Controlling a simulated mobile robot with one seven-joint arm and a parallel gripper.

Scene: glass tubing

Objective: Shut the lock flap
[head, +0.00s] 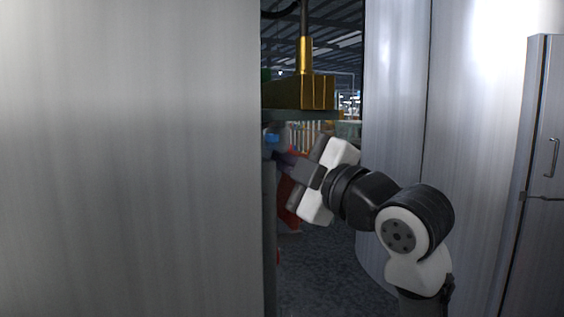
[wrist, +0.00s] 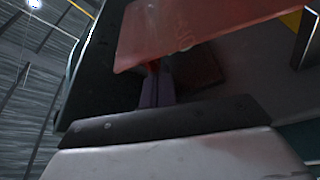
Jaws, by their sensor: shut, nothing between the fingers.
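My gripper (head: 284,157) reaches left into the gap beside a large grey metal panel. Its narrow purplish fingers (wrist: 156,88) are together and empty in the wrist view. A reddish flat panel (wrist: 190,32), possibly the lock flap, lies across the top of the wrist view, just beyond the fingertips. I cannot tell whether they touch it. In the head view a red surface (head: 288,190) shows behind my gripper, partly hidden by it. I cannot make out a hinge or latch, nor whether the flap is open.
The grey metal panel (head: 130,160) fills the left of the head view and hides what lies behind it. A yellow fixture (head: 305,92) stands above my gripper on a greenish ledge (head: 300,115). A curved metal wall (head: 395,90) and a cabinet with handles (head: 545,160) stand right.

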